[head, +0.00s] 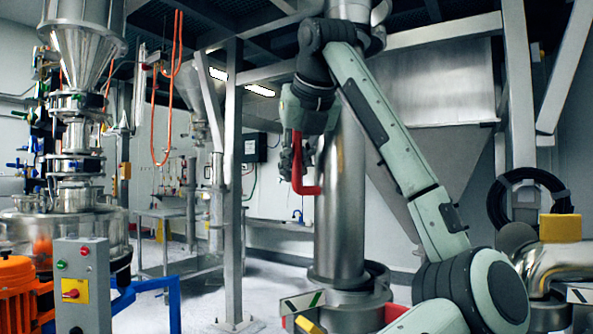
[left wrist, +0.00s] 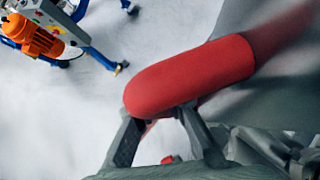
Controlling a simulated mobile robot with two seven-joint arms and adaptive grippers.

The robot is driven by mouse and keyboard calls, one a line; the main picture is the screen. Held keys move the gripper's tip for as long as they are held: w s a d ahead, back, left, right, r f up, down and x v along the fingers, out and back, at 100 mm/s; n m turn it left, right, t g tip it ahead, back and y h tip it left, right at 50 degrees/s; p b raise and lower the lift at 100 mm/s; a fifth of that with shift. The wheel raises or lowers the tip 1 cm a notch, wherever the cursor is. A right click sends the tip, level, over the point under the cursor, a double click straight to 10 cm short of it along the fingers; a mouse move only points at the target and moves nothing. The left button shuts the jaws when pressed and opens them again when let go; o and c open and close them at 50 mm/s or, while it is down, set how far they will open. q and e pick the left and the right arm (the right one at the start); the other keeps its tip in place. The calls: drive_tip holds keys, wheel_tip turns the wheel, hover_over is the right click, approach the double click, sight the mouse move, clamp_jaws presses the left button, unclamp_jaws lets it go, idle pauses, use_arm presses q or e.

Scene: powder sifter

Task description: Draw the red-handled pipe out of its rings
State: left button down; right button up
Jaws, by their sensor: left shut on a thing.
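The red handle (head: 309,190) is bent and stands out from the left side of a tall upright steel pipe (head: 343,215). My left gripper (head: 291,161) is at the handle in the head view, partly hidden by its own wrist. In the left wrist view, the thick red handle (left wrist: 195,75) runs between the two fingers of my left gripper (left wrist: 160,122), which is shut on it. The pipe's foot sits in a wide steel collar (head: 348,292). The pipe's upper part is partly hidden behind my arm. My right gripper is not in view.
A steel frame post (head: 233,190) stands left of the pipe. A grey hopper (head: 437,90) is behind my arm. A control box (head: 83,285) and an orange motor (head: 17,290) stand at the left. Pale floor between them is open.

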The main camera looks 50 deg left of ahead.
use_arm(q)
drive_tip(key=shift+s+a+b, duration=0.25)
drive_tip(key=shift+s+b, duration=0.1)
drive_tip(key=shift+s, duration=0.8)
drive_tip(key=shift+s+a+b, duration=0.2)
drive_tip(key=shift+s+b, duration=0.15)
drive_tip(key=shift+s, duration=0.75)
idle(1.6)
